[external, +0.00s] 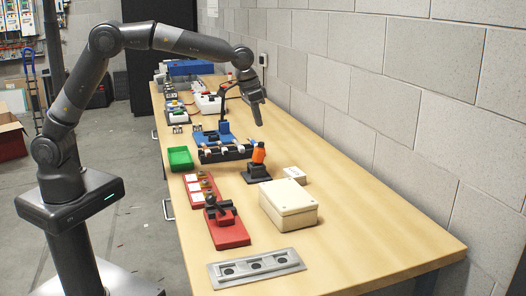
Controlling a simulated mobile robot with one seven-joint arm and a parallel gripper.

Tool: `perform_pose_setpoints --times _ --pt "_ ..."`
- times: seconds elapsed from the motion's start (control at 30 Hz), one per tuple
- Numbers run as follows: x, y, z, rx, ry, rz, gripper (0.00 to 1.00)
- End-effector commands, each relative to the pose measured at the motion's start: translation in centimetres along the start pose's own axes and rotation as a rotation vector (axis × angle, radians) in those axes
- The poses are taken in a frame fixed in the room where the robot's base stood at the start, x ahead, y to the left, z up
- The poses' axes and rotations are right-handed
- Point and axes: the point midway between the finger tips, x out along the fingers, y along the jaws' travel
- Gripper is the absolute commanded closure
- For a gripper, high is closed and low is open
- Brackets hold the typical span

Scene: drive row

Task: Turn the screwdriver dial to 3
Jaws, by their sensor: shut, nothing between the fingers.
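The gripper is shut and empty.
The bench (350,245) runs along a block wall. The right front is clear.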

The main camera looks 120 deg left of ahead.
Motion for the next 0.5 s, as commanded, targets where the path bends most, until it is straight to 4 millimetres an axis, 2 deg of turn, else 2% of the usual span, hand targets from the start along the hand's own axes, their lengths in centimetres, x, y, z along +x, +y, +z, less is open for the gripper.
perform_pose_setpoints --times 0.17,0.5 --pt "0.7 0.3 0.3 0.001 0.013 -0.006 1.00" --pt "4.4 0.3 2.2 0.001 0.013 -0.005 1.00"
